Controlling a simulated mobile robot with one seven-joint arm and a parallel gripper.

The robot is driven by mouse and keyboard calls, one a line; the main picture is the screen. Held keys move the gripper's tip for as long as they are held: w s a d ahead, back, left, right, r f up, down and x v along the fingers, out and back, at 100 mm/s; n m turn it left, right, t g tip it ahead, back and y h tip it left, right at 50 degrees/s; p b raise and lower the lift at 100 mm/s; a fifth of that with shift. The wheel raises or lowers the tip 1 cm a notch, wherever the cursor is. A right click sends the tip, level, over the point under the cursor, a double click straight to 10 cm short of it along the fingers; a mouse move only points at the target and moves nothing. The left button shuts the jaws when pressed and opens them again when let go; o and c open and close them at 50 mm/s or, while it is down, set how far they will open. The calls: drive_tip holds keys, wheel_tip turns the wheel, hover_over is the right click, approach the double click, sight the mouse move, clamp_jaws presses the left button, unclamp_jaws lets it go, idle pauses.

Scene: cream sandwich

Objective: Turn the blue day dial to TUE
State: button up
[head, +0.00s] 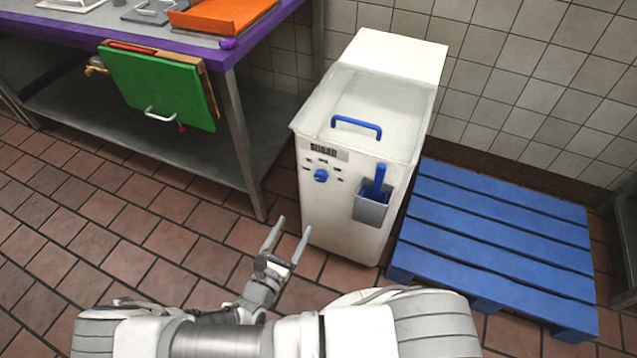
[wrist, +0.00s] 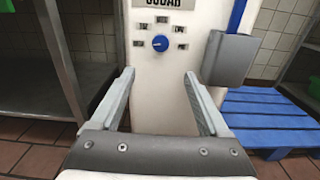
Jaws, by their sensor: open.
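The blue day dial (head: 321,175) is a small round knob on the front of a white bin (head: 345,215), below a label that reads SUGAR. Small day labels surround the dial, too small to read surely. In the wrist view the dial (wrist: 160,43) sits ahead, centred between my fingers, with a white pointer mark that seems to point up. My gripper (head: 290,240) is open and empty, below and in front of the dial, apart from it. In the wrist view my gripper (wrist: 160,98) shows both fingers spread wide.
A grey holder (head: 370,211) with a blue scoop (head: 378,182) is fixed right of the dial. A blue pallet (head: 495,240) lies on the floor at right. A steel table (head: 237,135) with a hanging green board (head: 155,88) stands at left. Floor before the bin is clear.

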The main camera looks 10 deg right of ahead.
sight(320, 180)
drive_tip(key=b+x, duration=0.3)
drive_tip(key=x, duration=1.4)
clamp_jaws()
